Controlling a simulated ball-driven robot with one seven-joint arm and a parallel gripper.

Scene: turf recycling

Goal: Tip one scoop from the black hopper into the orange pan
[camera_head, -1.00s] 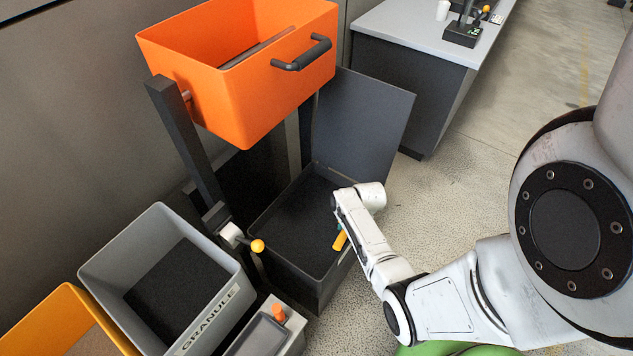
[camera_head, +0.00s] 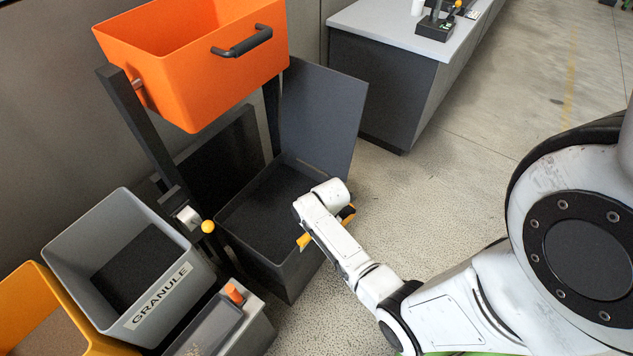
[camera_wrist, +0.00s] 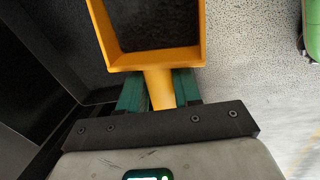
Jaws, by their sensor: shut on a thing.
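The black hopper (camera_head: 289,277) stands low in the middle of the head view, lid raised behind it, dark granules inside. My gripper (camera_wrist: 159,91) has green fingers and is shut on the handle of a yellow-orange scoop (camera_wrist: 158,61). The scoop's bowl holds dark granules in the wrist view. In the head view, parts of the scoop (camera_head: 304,241) show on both sides of my wrist, near the hopper's right rim; my wrist hides the rest. An orange pan (camera_head: 215,85), deep with a black handle, is mounted on a post above and behind the hopper.
A grey bin marked GRANULE (camera_head: 173,297) stands left of the hopper, beside a yellow bin (camera_head: 47,297). A small grey unit (camera_head: 256,326) with an orange knob stands in front. A counter (camera_head: 396,95) is at the back. The floor to the right is open.

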